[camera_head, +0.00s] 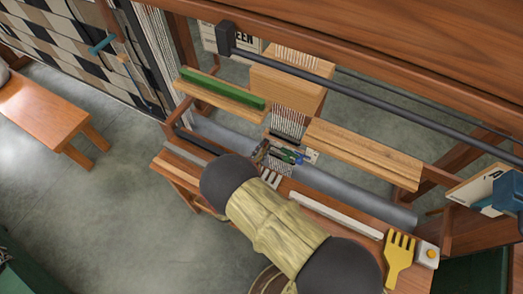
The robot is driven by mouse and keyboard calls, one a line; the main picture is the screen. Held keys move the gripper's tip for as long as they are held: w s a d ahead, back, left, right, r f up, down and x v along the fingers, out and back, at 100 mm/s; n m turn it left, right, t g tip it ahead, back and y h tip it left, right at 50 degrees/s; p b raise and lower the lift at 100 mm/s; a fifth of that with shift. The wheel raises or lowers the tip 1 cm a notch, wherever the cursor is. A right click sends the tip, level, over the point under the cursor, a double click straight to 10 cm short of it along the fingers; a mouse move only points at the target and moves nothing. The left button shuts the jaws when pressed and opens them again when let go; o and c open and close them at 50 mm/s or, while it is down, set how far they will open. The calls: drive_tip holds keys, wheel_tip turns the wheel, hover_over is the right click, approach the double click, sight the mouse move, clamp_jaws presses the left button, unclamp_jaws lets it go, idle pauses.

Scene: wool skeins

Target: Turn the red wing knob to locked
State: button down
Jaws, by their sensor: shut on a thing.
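I cannot tell the knob's angle or any locked mark.
A green bar (222,89) lies on the left beam. A yellow fork-shaped comb (399,258) lies front right. A bench (45,110) stands left on open floor.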

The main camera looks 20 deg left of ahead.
drive_tip(key=m+b, duration=0.1)
drive_tip(key=m, duration=0.1)
drive_tip(key=m+b, duration=0.2)
drive_tip(key=m, duration=0.1)
drive_tip(key=shift+d+f+m, duration=0.2)
drive_tip(key=shift+f+m, duration=0.1)
drive_tip(key=m+b, duration=0.1)
drive_tip(key=m, duration=0.1)
drive_tip(key=m+b, duration=0.1)
drive_tip(key=m, duration=0.1)
drive_tip(key=m+b, duration=0.1)
drive_tip(key=b, duration=0.1)
drive_tip(key=shift+d+f+m, duration=0.1)
drive_tip(key=shift+f+m, duration=0.15)
drive_tip(key=shift+m, duration=0.45)
drive_tip(key=c, duration=2)
unclamp_jaws()
drive_tip(key=shift+c, duration=0.2)
drive_tip(key=shift+o, duration=0.4)
drive_tip(key=s, duration=0.8)
drive_tip(key=s+a, duration=0.1)
drive_tip(key=s, duration=0.3)
